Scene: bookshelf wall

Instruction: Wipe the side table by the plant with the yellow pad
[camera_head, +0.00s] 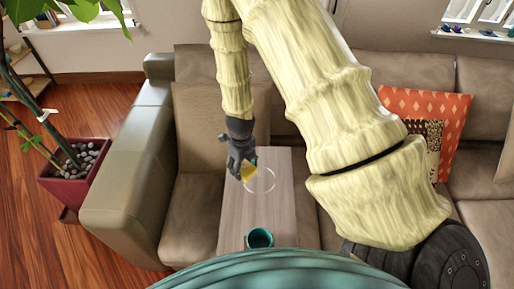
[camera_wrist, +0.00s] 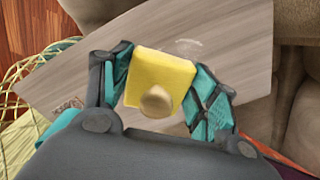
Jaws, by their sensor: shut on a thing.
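The wooden side table (camera_head: 283,209) stands in front of the sofa, with the potted plant (camera_head: 70,165) off to the left. My gripper (camera_head: 240,163) is over the table's left part, shut on the yellow pad (camera_head: 248,173). In the wrist view the pad (camera_wrist: 163,76), with a round tan knob, sits between my teal-lined fingers (camera_wrist: 158,92). A faint white ring mark (camera_head: 272,184) lies on the tabletop beside the pad; part of it shows in the wrist view (camera_wrist: 187,46). I cannot tell whether the pad touches the table.
A teal mug (camera_head: 259,238) stands on the near end of the table. The sofa (camera_head: 190,205) surrounds the table, with an orange patterned cushion (camera_head: 424,122) at right. A yellow-green mesh object (camera_wrist: 18,90) shows at the wrist view's left edge.

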